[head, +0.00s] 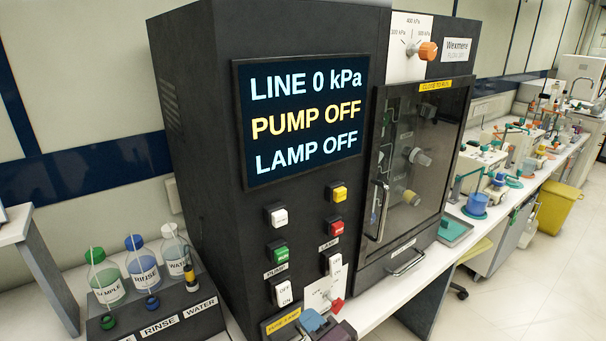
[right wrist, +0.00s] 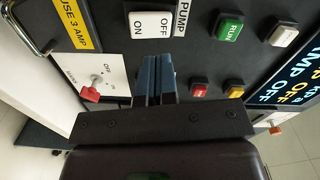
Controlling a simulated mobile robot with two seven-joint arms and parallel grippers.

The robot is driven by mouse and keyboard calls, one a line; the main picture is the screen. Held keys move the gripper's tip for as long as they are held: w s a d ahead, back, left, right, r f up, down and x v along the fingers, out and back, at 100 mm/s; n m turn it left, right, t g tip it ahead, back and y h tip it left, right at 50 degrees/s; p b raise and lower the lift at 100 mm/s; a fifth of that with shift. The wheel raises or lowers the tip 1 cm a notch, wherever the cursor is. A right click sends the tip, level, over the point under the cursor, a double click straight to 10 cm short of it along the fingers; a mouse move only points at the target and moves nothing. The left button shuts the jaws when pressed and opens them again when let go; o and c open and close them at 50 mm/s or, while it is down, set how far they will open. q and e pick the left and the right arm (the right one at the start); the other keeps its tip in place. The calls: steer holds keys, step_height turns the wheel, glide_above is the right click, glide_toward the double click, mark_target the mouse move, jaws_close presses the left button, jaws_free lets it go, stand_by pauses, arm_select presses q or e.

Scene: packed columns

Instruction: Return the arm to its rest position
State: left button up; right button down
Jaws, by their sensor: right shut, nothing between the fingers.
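My right gripper (head: 312,320) shows at the bottom edge of the head view, low in front of the dark instrument cabinet (head: 205,200). In the right wrist view its blue fingers (right wrist: 153,78) are together with nothing between them. They point at the panel, near the pump rocker switch (right wrist: 150,24) and the red-handled selector (right wrist: 90,92). Whether the fingertips touch the panel cannot be told. The screen (head: 303,120) reads LINE 0 kPa, PUMP OFF, LAMP OFF. My left gripper is not in view.
Green, white, red and yellow buttons sit on the panel, with the lamp rocker (head: 333,263) beside them. A clear-doored compartment (head: 415,160) is on the right of the cabinet. Sample, rinse and water bottles (head: 143,265) stand at left. A yellow bin (head: 557,208) stands by the far bench.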

steer(key=s+d+f+n+h, duration=0.2)
steer(key=d+f+n+h, duration=0.3)
steer(key=d+n, duration=0.55)
steer(key=s+d+f+m+g+h+b, duration=0.1)
steer(key=s+d+f+h, duration=0.4)
steer(key=s+d+f, duration=0.8)
steer(key=s+d+g+b, duration=0.1)
steer(key=s+d, duration=0.2)
steer(key=shift+s+g+h, duration=0.15)
steer(key=shift+g+h, duration=0.15)
steer(key=shift+g, duration=0.1)
steer(key=shift+m, duration=0.25)
